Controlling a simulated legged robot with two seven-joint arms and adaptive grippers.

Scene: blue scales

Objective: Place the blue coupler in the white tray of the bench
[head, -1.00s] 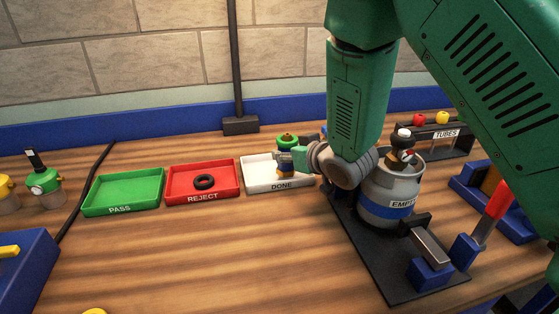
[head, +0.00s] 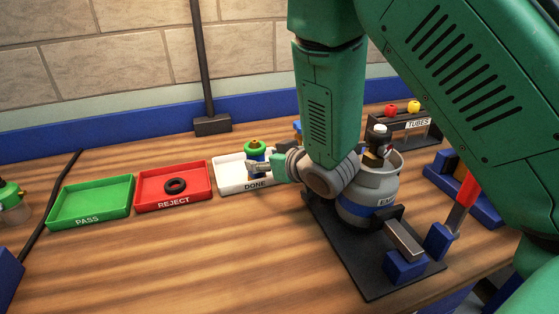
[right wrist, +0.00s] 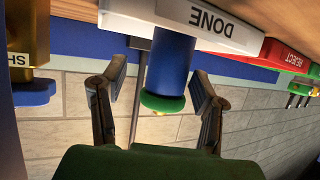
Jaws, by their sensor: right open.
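The blue coupler (head: 255,155), with a green ring and a brass tip on top, appears upright at the white DONE tray (head: 228,180). My right gripper (head: 262,168) is at the coupler, partly hiding its lower part. In the right wrist view, which is upside down, the blue coupler body (right wrist: 170,65) lies between the two spread fingers of my right gripper (right wrist: 158,95), with gaps on both sides. The tray wall (right wrist: 180,22) shows at the top there. Whether the coupler's base touches the tray floor is hidden. My left gripper is not in view.
The red REJECT tray (head: 150,198) holds a black ring (head: 175,186). The green PASS tray (head: 90,205) is empty. A grey cylinder (head: 368,195) stands on a dark plate (head: 365,270) near my right arm. The wooden bench in front is clear.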

